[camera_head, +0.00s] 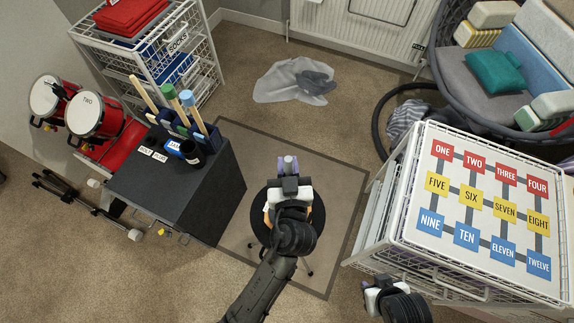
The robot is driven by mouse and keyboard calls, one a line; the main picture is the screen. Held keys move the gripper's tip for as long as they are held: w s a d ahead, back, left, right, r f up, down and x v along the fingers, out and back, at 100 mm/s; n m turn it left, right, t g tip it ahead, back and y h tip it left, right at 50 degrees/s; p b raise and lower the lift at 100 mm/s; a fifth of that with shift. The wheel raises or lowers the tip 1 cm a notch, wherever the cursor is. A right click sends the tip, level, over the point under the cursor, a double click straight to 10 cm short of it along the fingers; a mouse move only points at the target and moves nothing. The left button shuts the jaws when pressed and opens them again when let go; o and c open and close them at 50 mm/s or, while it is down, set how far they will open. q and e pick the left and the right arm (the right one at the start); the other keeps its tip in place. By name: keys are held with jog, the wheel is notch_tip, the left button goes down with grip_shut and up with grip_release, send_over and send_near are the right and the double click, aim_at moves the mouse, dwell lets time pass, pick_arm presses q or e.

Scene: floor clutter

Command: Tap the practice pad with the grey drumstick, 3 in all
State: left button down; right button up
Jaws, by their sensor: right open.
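The practice pad appears as a dark round top (254,216) on a thin-legged stand, on a grey mat. My left arm and gripper (289,172) are over it and hide much of it. A lavender-grey piece shows at the far end of this gripper; I cannot tell if it is the grey drumstick or whether the jaws are shut. My right gripper (369,291) is open at the lower right, beside the wire basket. Several sticks (154,99) with wooden shafts, some blue or green at the top, stand in the holder on the dark cabinet; no grey one is clear there.
The dark cabinet (215,175) stands left of the pad, with red drums (92,117) behind it. A wire basket unit (405,228) with a numbered board (490,205) stands to the right. A grey cloth (297,80) lies on the carpet beyond.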

pick_arm(q)
notch_tip(320, 180, down, 6)
jog(key=b, duration=0.3)
jog(key=shift+b, duration=0.3)
jog(key=shift+s, duration=0.1)
jog(key=shift+r+b, duration=0.3)
jog(key=shift+b, duration=0.25)
dwell(0.9)
dwell(0.5)
